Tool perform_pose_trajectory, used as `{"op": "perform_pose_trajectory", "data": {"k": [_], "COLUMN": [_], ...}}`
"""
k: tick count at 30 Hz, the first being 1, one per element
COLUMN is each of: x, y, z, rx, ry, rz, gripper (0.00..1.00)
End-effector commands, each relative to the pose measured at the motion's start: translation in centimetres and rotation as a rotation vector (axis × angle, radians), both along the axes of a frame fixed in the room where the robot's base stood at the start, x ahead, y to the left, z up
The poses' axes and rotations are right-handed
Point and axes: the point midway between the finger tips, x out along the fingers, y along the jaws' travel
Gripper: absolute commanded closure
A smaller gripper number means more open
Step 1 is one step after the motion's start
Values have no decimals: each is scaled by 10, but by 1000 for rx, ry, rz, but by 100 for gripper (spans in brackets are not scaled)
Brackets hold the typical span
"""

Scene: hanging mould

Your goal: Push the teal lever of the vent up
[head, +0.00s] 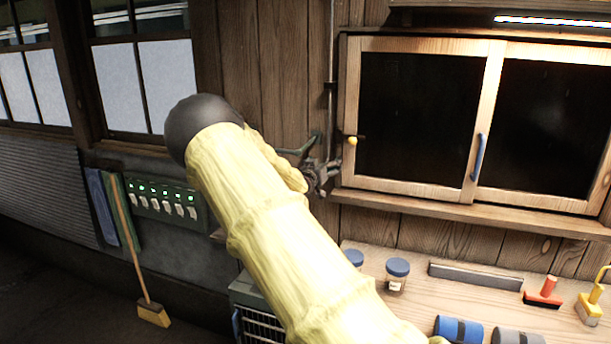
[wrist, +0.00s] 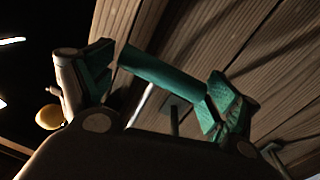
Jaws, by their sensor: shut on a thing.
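The teal lever (wrist: 165,75) shows in the wrist view as a round bar between my two green-padded fingertips. My gripper (wrist: 160,84) is shut on it, with a pad close against each end of the bar. In the head view my gripper (head: 318,174) is small and dark at the wooden wall, just left of the cabinet. A bit of teal (head: 300,150) shows beside it there, but my yellow arm and the gripper hide most of the lever and the vent. A thin metal rod (head: 330,95) runs up the wall above the gripper.
A wooden cabinet (head: 350,100) with dark panes and a yellow knob (head: 352,141) stands right of my gripper. Below, a workbench (head: 470,303) holds jars, rolls and brushes. A green switch box (head: 165,204) and a broom (head: 135,245) are at left.

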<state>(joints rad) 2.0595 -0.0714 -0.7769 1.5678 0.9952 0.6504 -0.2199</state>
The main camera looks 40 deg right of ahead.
Motion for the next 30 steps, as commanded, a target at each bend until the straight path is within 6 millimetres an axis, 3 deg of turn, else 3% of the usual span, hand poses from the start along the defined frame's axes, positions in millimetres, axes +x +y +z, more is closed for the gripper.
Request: {"op": "perform_pose_trajectory", "data": {"k": [12, 13, 14, 30], "x": [-7, -7, -7, -10], "y": [-9, -9, -9, 3], "z": [10, 10, 10, 6], "rx": [-6, -6, -5, 0], "ry": [-6, -6, -6, -1], "rz": [-10, -10, -10, -8], "gripper": [54, 6, 1, 0]}}
